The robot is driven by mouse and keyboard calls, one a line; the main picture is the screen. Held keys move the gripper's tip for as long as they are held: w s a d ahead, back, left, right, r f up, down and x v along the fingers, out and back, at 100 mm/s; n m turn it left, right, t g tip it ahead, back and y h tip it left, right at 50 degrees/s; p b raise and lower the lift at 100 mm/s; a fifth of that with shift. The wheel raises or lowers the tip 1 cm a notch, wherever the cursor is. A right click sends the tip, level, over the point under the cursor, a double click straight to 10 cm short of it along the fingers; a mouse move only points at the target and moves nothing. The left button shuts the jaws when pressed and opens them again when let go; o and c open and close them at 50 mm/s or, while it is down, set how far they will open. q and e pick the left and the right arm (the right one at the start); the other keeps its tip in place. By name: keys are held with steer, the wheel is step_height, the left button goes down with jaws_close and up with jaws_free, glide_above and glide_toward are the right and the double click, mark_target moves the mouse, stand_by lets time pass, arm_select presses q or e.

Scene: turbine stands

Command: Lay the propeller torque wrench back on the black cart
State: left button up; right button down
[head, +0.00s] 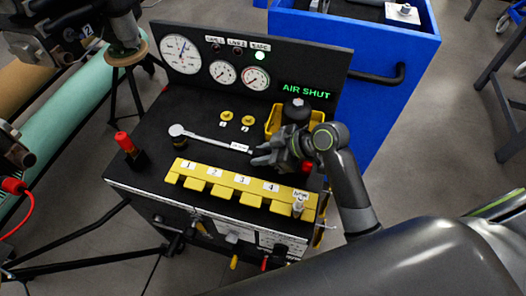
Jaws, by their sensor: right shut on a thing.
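The propeller torque wrench (208,140) is a silver bar with a round dark head at its left end and a white label near its right end. It is over the top of the black cart (185,106). My right gripper (260,153) is shut on the wrench's right end, its fingers partly hiding the handle. The wrench lies almost level across the picture; whether it touches the cart top cannot be told. My left gripper is not in view.
A yellow numbered rack (240,187) runs along the cart's front. Two yellow discs (226,115) lie behind the wrench, and a yellow bin (275,122) stands behind my right gripper. A gauge panel (300,70) rises at the back. A red-topped post (124,142) stands at left.

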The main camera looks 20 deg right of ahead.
steer(key=shift+f, duration=0.5)
stand_by(0.4)
steer(key=shift+s+f+b, duration=0.25)
steer(key=shift+f+b, duration=0.15)
steer(key=shift+f, duration=0.05)
steer(key=c, duration=1.5)
jaws_free()
steer(key=o, duration=0.6)
steer(key=shift+w, duration=0.15)
steer(key=shift+r, duration=0.1)
steer(key=shift+p+v, duration=0.95)
steer(key=shift+v, duration=0.1)
steer(key=shift+p+v, duration=1.8)
steer(key=shift+v, duration=0.65)
